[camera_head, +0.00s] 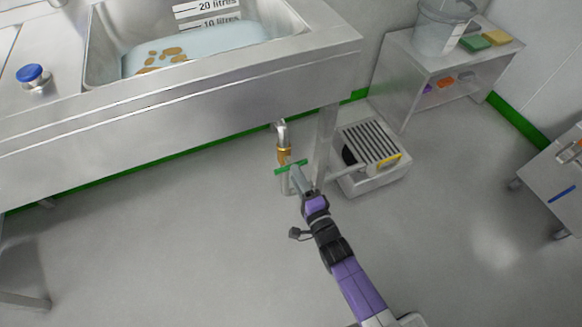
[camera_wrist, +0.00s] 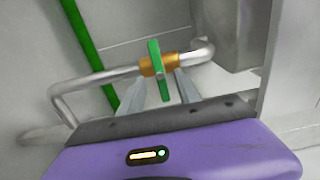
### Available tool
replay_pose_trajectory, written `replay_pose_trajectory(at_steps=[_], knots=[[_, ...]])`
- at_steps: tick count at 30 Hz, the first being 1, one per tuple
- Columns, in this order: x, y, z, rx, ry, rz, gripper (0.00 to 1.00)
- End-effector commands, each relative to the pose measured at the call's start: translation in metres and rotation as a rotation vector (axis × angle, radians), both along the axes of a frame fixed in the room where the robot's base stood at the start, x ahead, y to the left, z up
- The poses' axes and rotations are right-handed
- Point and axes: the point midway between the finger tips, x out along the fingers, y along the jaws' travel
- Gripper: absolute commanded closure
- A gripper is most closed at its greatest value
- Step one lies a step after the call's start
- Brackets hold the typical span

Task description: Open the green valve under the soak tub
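The green valve handle (camera_head: 285,169) is on a brass fitting (camera_head: 284,153) in the steel pipe (camera_head: 281,132) that comes down under the soak tub (camera_head: 301,39). In the wrist view the green handle (camera_wrist: 158,69) lies crosswise to the pipe (camera_wrist: 98,77). My gripper (camera_head: 295,170) is at the handle. In the wrist view my gripper (camera_wrist: 159,87) has its two fingers apart, one on each side of the handle's near end. Gaps show between the fingers and the handle. The tub holds water with several brown pieces in it.
A tub leg (camera_head: 325,135) stands just right of the valve, with a slatted grey box (camera_head: 371,177) on the floor beyond it. A blue knob (camera_head: 33,75) is on the counter at left. A shelf unit (camera_head: 421,83) stands at back right. The front floor is clear.

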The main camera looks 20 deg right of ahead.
Motion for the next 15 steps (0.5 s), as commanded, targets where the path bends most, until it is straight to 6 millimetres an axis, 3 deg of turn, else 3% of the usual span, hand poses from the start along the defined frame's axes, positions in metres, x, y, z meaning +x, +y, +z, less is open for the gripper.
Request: replay_pose_trajectory(at_steps=[6,15], knots=[[0.032,0.0,-0.002,-0.002,-0.003,0.001,0.6],[0.045,0.0,0.0,-0.002,0.0,0.001,0.6]])
